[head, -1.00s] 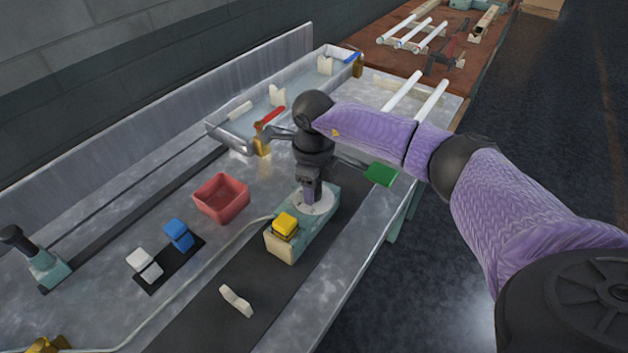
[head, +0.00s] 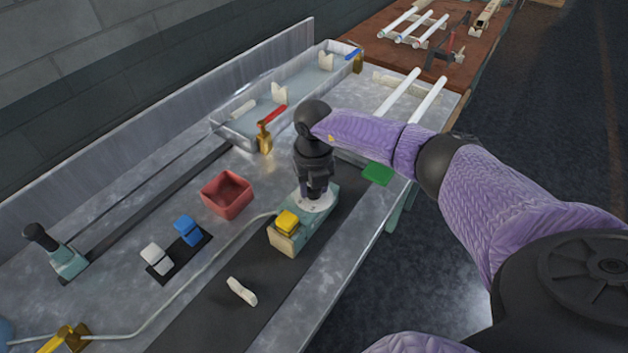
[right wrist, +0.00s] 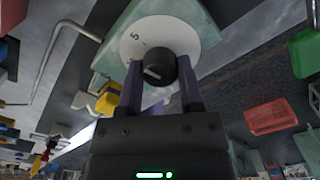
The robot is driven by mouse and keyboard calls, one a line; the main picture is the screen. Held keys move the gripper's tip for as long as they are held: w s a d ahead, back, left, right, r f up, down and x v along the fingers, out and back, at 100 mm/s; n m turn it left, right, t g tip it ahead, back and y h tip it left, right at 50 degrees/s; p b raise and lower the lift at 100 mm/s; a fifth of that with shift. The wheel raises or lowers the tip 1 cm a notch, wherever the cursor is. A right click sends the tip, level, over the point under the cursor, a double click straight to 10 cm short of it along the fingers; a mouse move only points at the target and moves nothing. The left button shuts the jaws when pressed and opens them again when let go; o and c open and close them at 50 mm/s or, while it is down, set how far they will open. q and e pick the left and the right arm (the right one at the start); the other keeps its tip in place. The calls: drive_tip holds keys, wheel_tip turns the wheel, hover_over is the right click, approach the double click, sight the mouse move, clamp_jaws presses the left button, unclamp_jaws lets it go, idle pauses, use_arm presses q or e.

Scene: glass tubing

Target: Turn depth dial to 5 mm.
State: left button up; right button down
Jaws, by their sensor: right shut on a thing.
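The depth dial is a round white plate (head: 313,201) on top of a pale green unit (head: 318,219) with a yellow block (head: 287,221) at its near end. In the right wrist view the dial plate (right wrist: 180,33) carries a printed 5 near its left edge. Its black knob (right wrist: 156,69) has a light pointer line. My right gripper (head: 313,193) points down onto the dial, its fingers on either side of the knob and shut on it, as the right wrist view also shows (right wrist: 161,80). Part of the scale is hidden behind knob and fingers. My left gripper is out of view.
A red bin (head: 227,195) stands left of the unit. Blue (head: 188,230) and white (head: 156,258) blocks sit on a dark pad. A white piece (head: 242,291) lies on the dark strip in front. A green pad (head: 377,174) is close behind, right of the gripper.

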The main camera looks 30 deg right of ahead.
drive_tip(key=shift+r+m, duration=0.1)
drive_tip(key=shift+m, duration=0.5)
drive_tip(key=shift+p, duration=0.3)
drive_tip(key=shift+c, duration=1.2)
unclamp_jaws()
wheel_tip(320, 180, up, 9)
drive_tip(key=shift+p, duration=0.8)
drive_tip(key=shift+r, duration=0.4)
